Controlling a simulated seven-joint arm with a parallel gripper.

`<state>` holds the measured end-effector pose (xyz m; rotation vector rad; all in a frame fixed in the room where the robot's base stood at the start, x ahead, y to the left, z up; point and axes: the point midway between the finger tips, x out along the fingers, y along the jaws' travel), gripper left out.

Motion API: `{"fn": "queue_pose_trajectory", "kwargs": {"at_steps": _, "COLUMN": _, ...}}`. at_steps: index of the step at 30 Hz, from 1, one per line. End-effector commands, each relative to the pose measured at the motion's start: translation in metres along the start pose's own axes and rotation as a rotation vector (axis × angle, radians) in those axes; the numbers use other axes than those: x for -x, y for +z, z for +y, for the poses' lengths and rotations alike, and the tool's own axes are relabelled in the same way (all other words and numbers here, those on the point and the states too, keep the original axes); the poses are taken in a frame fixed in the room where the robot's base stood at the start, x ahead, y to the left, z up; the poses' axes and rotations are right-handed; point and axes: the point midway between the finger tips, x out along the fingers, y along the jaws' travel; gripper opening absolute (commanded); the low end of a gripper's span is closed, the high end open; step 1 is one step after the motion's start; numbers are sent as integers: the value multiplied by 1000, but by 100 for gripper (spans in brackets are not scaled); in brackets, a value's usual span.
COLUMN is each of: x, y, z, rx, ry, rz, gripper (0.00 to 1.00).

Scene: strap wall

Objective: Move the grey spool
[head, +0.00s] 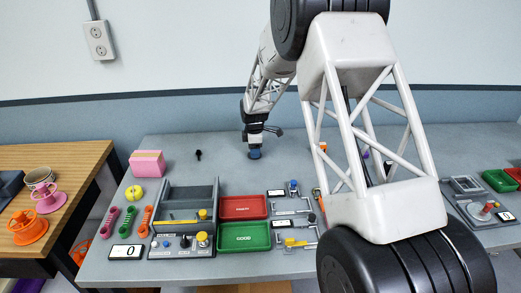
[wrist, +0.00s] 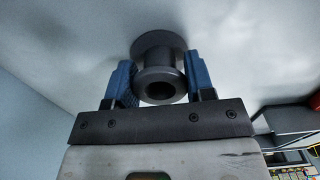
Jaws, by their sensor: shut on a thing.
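The grey spool (wrist: 158,48) shows in the wrist view between the two blue fingers of my gripper (wrist: 158,85). It has a wide flange at its far end, a smaller flange nearer the palm and a dark hole facing the camera. The fingers are shut on it, one at each side. In the head view my gripper (head: 255,154) is low over the back middle of the grey table, behind the red tray. The spool cannot be made out there, and I cannot tell whether it touches the tabletop.
A red tray (head: 243,206) and a green tray (head: 244,236) lie in front of my gripper. A grey bin (head: 178,196) and a pink block (head: 147,163) stand to the left. Clear tabletop surrounds my gripper.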

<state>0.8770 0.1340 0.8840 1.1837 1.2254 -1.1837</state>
Motion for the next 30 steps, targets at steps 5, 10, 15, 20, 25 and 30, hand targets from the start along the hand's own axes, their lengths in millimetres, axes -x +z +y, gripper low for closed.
{"fn": "queue_pose_trajectory", "kwargs": {"at_steps": 5, "x": 0, "y": -16, "z": 1, "rx": 1, "ry": 0, "rz": 0, "gripper": 26}}
{"fn": "queue_pose_trajectory", "kwargs": {"at_steps": 10, "x": 0, "y": -30, "z": 2, "rx": 1, "ry": 1, "rz": 0, "gripper": 26}}
{"fn": "queue_pose_trajectory", "kwargs": {"at_steps": 15, "x": 0, "y": -45, "z": 3, "rx": 1, "ry": 0, "rz": 0, "gripper": 26}}
{"fn": "queue_pose_trajectory", "kwargs": {"at_steps": 20, "x": 0, "y": -58, "z": 4, "rx": 1, "ry": 0, "rz": 0, "gripper": 26}}
{"fn": "queue_pose_trajectory", "kwargs": {"at_steps": 25, "x": 0, "y": -72, "z": 5, "rx": 1, "ry": 0, "rz": 0, "gripper": 26}}
{"fn": "queue_pose_trajectory", "kwargs": {"at_steps": 30, "x": 0, "y": -86, "z": 6, "rx": 1, "ry": 0, "rz": 0, "gripper": 26}}
